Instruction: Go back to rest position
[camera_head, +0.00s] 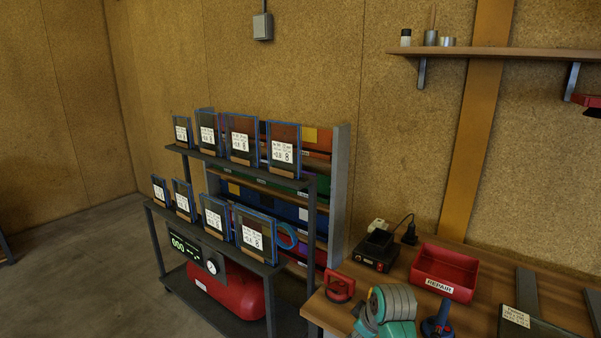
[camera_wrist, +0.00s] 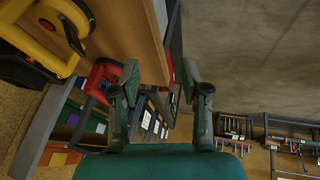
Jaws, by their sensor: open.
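My gripper (camera_wrist: 160,82) shows in the wrist view with its two dark fingers spread wide apart and nothing between them. Its teal body fills the bottom of that view. A red handled tool (camera_wrist: 103,78) lies beyond the left finger, near the edge of the wooden workbench (camera_wrist: 135,30). In the head view the red tool (camera_head: 340,287) sits on the bench's left corner. Glass frames (camera_head: 241,138) with white labels stand in two rows on a dark rack (camera_head: 317,200). No frame is in my gripper.
A red REPAIR bin (camera_head: 444,272) and a black device (camera_head: 375,251) stand on the bench. A wall shelf (camera_head: 500,53) is above. A red tank (camera_head: 228,288) is low in the rack. Floor (camera_head: 90,270) is clear at left. A yellow object (camera_wrist: 65,30) shows in the wrist view.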

